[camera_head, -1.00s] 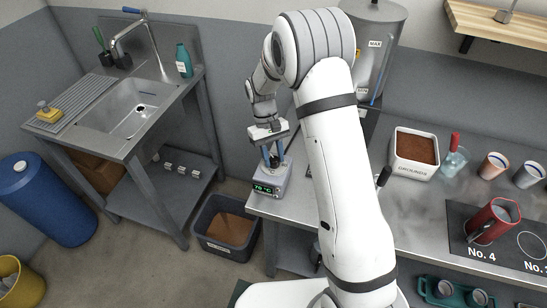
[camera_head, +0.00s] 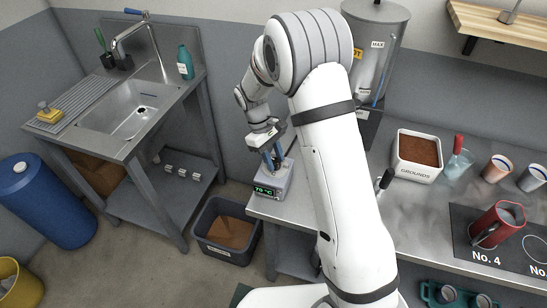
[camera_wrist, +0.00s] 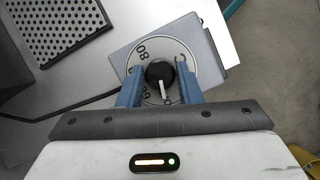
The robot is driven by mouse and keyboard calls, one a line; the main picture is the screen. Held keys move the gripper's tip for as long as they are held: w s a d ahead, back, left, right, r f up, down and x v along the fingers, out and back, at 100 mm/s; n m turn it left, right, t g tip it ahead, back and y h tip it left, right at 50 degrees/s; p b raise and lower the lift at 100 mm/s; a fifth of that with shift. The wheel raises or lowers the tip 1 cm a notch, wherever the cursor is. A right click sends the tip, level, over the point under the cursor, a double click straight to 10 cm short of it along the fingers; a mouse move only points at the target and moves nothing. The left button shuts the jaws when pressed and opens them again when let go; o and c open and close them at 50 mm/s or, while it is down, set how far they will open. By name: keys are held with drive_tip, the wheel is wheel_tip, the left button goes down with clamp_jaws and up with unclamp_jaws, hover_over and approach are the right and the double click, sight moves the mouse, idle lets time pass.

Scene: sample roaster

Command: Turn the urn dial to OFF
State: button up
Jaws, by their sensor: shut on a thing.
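The dial's black knob (camera_wrist: 160,74) is in the middle of the wrist view, with a white pointer aimed down toward my gripper's body. Around it is a pale disc with "80" at upper left and other marks partly hidden by my fingers. My gripper (camera_wrist: 159,85) has its blue fingers on both sides of the knob, shut on it. In the head view my gripper (camera_head: 272,158) is over the grey dial box (camera_head: 284,184), whose green display seems to read about 70 °C. The OFF mark is not readable. The urn (camera_head: 378,40) stands behind my arm.
A bin (camera_head: 224,231) of brown grounds stands on the floor left of the counter. A white grounds container (camera_head: 417,157) and several cups are on the counter at right. A perforated plate (camera_wrist: 55,30) shows at upper left in the wrist view.

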drive_tip(key=shift+s, duration=0.1)
drive_tip(key=o, duration=1)
drive_tip(key=shift+b+v, duration=0.45)
drive_tip(key=shift+v, duration=3.5)
